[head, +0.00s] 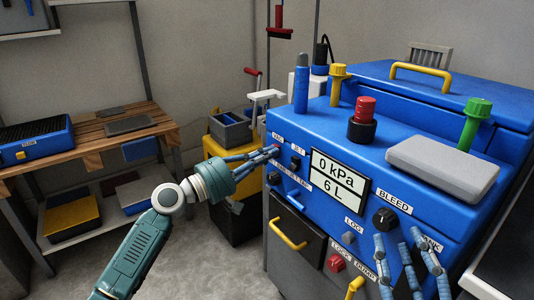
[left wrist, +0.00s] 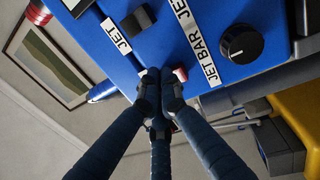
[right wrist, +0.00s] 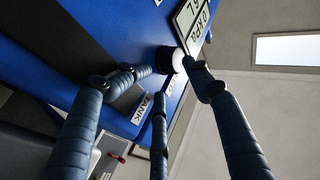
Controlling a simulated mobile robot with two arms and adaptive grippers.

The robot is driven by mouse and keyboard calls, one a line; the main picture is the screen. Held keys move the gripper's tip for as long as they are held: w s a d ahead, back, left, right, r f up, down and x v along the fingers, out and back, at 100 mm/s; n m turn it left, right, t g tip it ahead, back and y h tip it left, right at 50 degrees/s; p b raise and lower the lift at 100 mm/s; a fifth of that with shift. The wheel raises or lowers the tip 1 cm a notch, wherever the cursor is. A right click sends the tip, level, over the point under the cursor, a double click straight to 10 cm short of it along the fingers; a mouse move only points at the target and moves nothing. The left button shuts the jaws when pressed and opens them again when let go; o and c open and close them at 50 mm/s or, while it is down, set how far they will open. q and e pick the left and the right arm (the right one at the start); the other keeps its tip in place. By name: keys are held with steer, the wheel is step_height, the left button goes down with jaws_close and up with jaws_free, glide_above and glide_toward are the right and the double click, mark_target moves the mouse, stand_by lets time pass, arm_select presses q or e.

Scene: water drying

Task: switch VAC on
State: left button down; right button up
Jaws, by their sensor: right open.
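The blue machine (head: 400,130) has a VAC label (head: 277,136) at the left end of its front panel. A small red switch part (head: 276,147) shows just under that label, at my left fingertips. My left gripper (head: 273,153) is shut and empty, fingertips together at the panel. In the left wrist view a red and pale knob (left wrist: 180,74) is partly hidden behind the fingertips; I cannot tell whether they touch it. The display (head: 338,181) reads 0 kPa and 6 L. My right gripper (head: 405,245) is open and empty before the panel's right part, near the TANK label.
A JET switch (head: 296,163) sits close right of my left fingertips. The BLEED knob (head: 385,219) is near my right gripper. A yellow drawer handle (head: 288,234) sticks out below.

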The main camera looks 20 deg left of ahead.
steer(key=shift+w+d+r, duration=0.1)
steer(key=shift+w+d, duration=0.05)
steer(key=shift+d, duration=0.15)
steer(key=shift+w+a+f, duration=0.2)
steer(key=shift+f, duration=0.05)
arm_select(q)
steer(key=r+v, duration=0.1)
steer(key=v, duration=0.7)
steer(key=shift+f, duration=0.5)
steer(key=shift+s, duration=0.1)
steer(key=shift+s+r, duration=0.1)
steer(key=shift+r, duration=0.05)
arm_select(e)
steer(key=shift+s+r, duration=0.1)
